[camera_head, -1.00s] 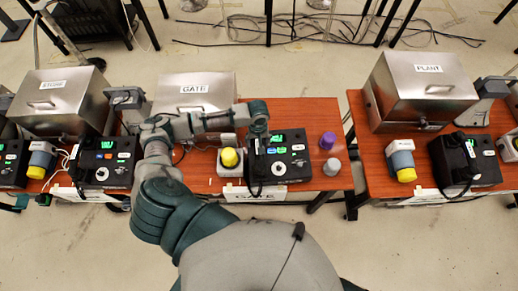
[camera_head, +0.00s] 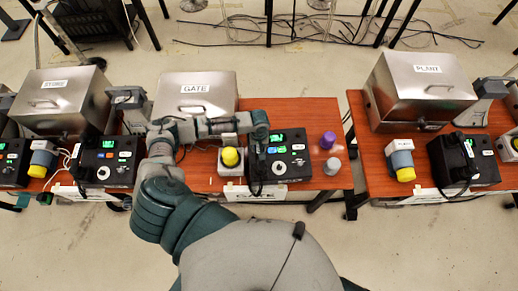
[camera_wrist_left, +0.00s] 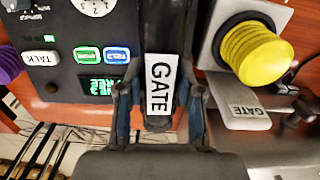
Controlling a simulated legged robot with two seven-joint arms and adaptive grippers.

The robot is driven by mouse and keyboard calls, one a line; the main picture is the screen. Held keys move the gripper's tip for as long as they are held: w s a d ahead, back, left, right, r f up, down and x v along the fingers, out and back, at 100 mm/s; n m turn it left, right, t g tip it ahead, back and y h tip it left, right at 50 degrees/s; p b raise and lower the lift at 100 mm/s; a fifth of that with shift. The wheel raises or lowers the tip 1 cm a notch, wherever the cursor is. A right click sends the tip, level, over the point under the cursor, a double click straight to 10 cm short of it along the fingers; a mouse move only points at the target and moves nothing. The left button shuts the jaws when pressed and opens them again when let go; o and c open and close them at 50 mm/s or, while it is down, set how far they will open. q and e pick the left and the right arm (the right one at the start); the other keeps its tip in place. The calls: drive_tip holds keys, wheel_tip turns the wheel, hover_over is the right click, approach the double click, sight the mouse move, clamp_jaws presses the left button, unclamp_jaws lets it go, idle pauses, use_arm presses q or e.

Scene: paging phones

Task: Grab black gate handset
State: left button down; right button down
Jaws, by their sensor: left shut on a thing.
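The black gate handset lies on the left side of the black gate phone (camera_head: 290,168), and its body (camera_head: 254,168) shows below my gripper in the head view. In the left wrist view the handset's white GATE label (camera_wrist_left: 160,82) sits between my fingers. My left gripper (camera_head: 259,130) is over the handset's far end, and in the wrist view its fingers (camera_wrist_left: 160,108) are closed on both sides of the handset. The gripper hides that end in the head view. I cannot tell whether the handset is lifted off the phone. My right gripper is not in view.
A yellow button (camera_head: 230,157) on a grey base stands left of the phone. Purple (camera_head: 327,140) and grey (camera_head: 332,166) cylinders stand to its right. The steel GATE box (camera_head: 195,95) is behind my left arm. Another phone with a handset (camera_head: 452,155) is on the right table.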

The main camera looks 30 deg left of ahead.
use_arm(q)
drive_tip(key=shift+r, duration=0.5)
drive_tip(key=shift+s+d+r, duration=0.15)
drive_tip(key=shift+s+r, duration=0.1)
drive_tip(key=shift+r, duration=0.4)
drive_tip(key=shift+s+d+r, duration=0.1)
drive_tip(key=shift+s+r, duration=0.15)
drive_tip(key=shift+r, duration=0.35)
drive_tip(key=s+d, duration=0.3)
drive_tip(key=s, duration=0.3)
drive_tip(key=s+d+r+b, duration=0.1)
drive_tip(key=s+d, duration=0.2)
drive_tip(key=s, duration=0.4)
drive_tip(key=shift+s+d+r, duration=0.2)
drive_tip(key=shift+d+r, duration=0.05)
drive_tip(key=shift+r, duration=0.05)
